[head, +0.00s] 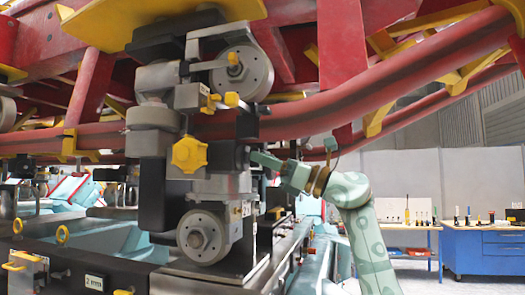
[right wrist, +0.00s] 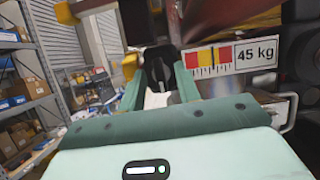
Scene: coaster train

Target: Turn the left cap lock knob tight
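A yellow lobed knob (head: 190,154) sits on the front of the wheel assembly in the head view. I cannot tell whether it is the left cap lock knob. My right gripper (head: 252,156) reaches in from the right, its fingertips at the dark block to the right of that knob. In the right wrist view my right gripper (right wrist: 160,80) has one finger on each side of a black knob-like part (right wrist: 161,64). The part fills the gap at the fingertips; whether they press on it is unclear. My left gripper is not in view.
Guide wheels (head: 203,236) stand below left. A 45 kg label (right wrist: 222,59) is beside the fingers. A blue workbench (head: 485,250) stands far right.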

